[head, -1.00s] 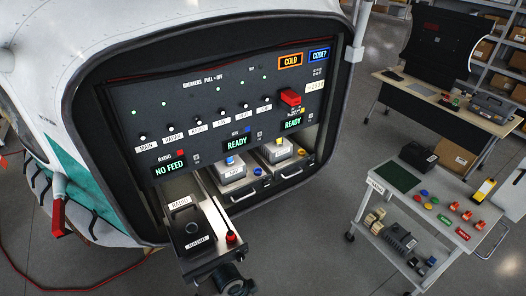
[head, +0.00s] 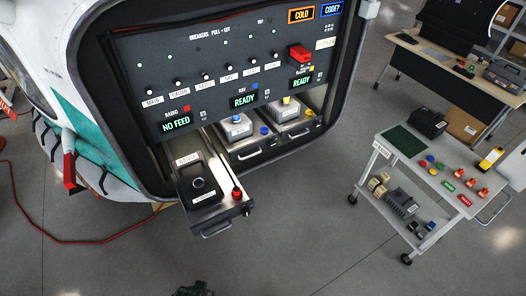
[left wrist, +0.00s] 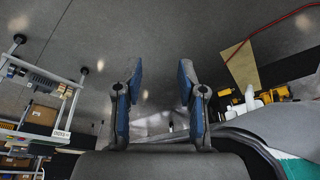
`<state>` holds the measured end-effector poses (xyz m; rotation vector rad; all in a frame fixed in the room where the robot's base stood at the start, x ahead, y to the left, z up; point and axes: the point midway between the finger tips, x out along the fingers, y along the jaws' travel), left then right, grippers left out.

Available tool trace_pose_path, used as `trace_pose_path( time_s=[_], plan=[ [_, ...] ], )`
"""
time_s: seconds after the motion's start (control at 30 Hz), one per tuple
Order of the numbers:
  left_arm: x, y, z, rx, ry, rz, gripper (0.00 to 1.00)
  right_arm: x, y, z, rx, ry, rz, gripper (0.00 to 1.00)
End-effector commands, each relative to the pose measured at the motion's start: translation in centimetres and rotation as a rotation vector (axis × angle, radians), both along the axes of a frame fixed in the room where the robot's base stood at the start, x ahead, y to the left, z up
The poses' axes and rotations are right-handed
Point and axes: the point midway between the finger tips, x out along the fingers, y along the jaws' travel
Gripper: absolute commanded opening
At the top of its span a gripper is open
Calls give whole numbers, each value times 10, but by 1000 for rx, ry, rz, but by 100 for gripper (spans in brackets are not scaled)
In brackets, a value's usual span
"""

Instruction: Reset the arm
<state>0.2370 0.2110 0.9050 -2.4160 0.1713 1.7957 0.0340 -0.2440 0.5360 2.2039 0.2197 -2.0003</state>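My left gripper (left wrist: 161,78) is open and empty in the left wrist view, its two blue-padded fingers apart over bare grey floor. In the head view a dark piece of a gripper (head: 195,289) shows at the bottom edge, cut off by the frame and apart from the pulled-out radio drawer. That drawer (head: 218,214) holds a black radio unit (head: 198,184) and a red knob (head: 236,194). My right gripper cannot be made out in either view.
The panel (head: 220,75) in the helicopter nose shows NO FEED and two READY displays. A white cart (head: 403,163) with colored parts stands at right, a table (head: 450,70) behind it. A red hose (head: 60,238) lies at left. Floor between drawer and cart is clear.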

Motion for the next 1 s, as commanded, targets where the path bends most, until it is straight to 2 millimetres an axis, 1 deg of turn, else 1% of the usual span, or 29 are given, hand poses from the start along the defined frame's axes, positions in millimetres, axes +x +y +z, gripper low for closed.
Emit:
trace_pose_path(
  time_s=[0.03, 0.17, 0.27, 0.3, 0.37, 0.4, 0.47, 0.5, 0.57, 0.6, 0.67, 0.7, 0.8, 0.83, 0.9, 1.0],
  plan=[
    [1, -1, -22, 0, 11, -1, 40, 0, 0, -5, 0, 1, 0, 40],
    [3, -2, -74, 1, 31, -5, 40, -1, 0, -13, 0, 1, 0, 40],
    [-1, -2, -123, 2, 48, -9, 40, -1, 0, -21, 0, 2, 0, 40],
    [-4, -2, -146, 2, 57, -11, 40, -1, 0, -25, 0, 2, 0, 40],
    [-11, -1, -185, 3, 71, -13, 40, -1, 0, -31, 0, 2, 0, 40],
    [-19, 0, -213, 4, 82, -15, 40, -2, 0, -36, 0, 3, 0, 40],
    [-34, 2, -257, 6, 99, -18, 40, -2, 0, -44, 0, 3, 0, 40],
    [-46, 3, -286, 7, 110, -21, 40, -2, 0, -49, 0, 4, 0, 40],
    [-68, 6, -325, 9, 128, -24, 40, -3, 0, -56, 0, 5, 0, 40],
    [-83, 9, -349, 11, 139, -26, 40, -3, 0, -61, 0, 5, 0, 40],
    [-108, 13, -380, 12, 153, -30, 40, -3, 0, -68, 0, 6, 0, 40],
    [-124, 16, -397, 13, 163, -32, 40, -3, 0, -71, 0, 6, 0, 40],
    [-161, 23, -428, 17, 181, -37, 40, -4, 0, -79, 0, 7, 0, 40],
    [-170, 24, -435, 17, 185, -39, 40, -4, 0, -81, 0, 7, 0, 40],
    [-188, 28, -445, 18, 193, -41, 40, -4, 0, -84, 0, 7, 0, 40],
    [-201, 31, -452, 20, 198, -42, 40, -4, 0, -85, 0, 7, 0, 40]
  ],
)
